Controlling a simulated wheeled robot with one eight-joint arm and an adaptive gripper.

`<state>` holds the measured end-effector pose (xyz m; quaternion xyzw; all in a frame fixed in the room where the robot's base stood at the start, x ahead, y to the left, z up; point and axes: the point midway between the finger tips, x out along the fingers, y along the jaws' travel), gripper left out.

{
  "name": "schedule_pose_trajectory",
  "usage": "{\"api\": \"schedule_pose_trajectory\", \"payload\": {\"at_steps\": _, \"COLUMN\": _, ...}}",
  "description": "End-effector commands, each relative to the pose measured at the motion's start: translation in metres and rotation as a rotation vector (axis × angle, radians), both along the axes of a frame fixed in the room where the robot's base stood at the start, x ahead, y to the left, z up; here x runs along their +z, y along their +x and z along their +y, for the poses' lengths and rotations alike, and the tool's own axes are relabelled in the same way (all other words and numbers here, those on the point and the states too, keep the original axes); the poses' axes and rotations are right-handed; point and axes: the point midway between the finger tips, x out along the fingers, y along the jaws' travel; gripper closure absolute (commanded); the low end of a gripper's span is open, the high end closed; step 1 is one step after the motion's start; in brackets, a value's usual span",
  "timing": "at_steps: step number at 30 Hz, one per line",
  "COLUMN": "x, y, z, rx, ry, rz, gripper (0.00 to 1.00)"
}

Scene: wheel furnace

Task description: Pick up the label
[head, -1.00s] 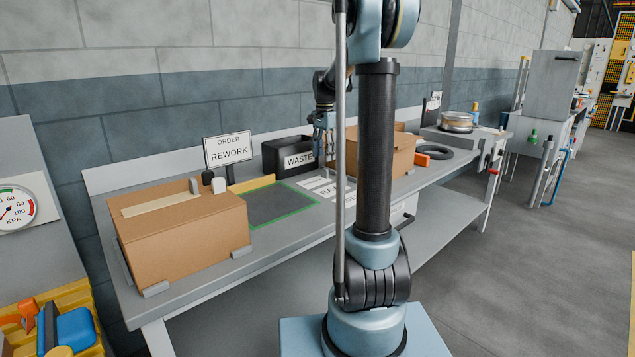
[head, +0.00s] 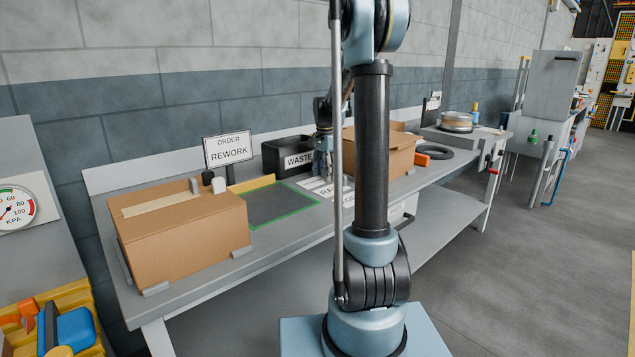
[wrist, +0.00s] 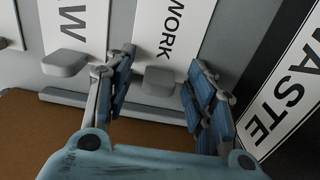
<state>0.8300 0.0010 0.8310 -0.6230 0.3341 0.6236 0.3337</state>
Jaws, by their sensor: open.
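White label plates with black lettering lie side by side on the bench. In the wrist view one plate reads "WORK" (wrist: 172,38), with its upper part cut off by the frame. Beside it lies a plate whose visible letter is "W" (wrist: 70,18). In the head view the plates (head: 312,184) lie in front of the waste bin, partly hidden by my arm. My gripper (head: 322,172) is open and empty, low over the plates. In the wrist view its fingers (wrist: 160,72) stand on either side of the "WORK" plate's lower end and a small grey block there.
The black waste bin (head: 280,157) is close by; its "WASTE" sign (wrist: 288,90) is right of my fingers in the wrist view. An open cardboard box (head: 398,155) stands just right of my gripper. A closed box (head: 185,240) and green-edged mat (head: 280,203) are left.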

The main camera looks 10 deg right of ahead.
Motion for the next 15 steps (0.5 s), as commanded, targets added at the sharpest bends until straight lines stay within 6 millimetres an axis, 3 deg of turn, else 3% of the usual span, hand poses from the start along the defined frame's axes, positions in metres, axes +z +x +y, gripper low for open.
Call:
{"api": "schedule_pose_trajectory", "payload": {"at_steps": 2, "x": 0.0001, "y": -0.0001, "z": 0.0001, "rx": 0.000, "ry": 0.000, "rz": 0.000, "gripper": 0.50}}
{"api": "schedule_pose_trajectory", "payload": {"at_steps": 4, "x": 0.0002, "y": -0.0001, "z": 0.0001, "rx": 0.000, "ry": 0.000, "rz": 0.000, "gripper": 0.63}}
{"api": "schedule_pose_trajectory", "payload": {"at_steps": 9, "x": 0.0001, "y": -0.0001, "z": 0.0003, "rx": 0.000, "ry": 0.000, "rz": 0.000, "gripper": 0.80}}
{"api": "schedule_pose_trajectory", "payload": {"at_steps": 15, "x": -0.0001, "y": 0.0000, "z": 0.0009, "rx": 0.001, "ry": 0.000, "rz": 0.000, "gripper": 0.84}}
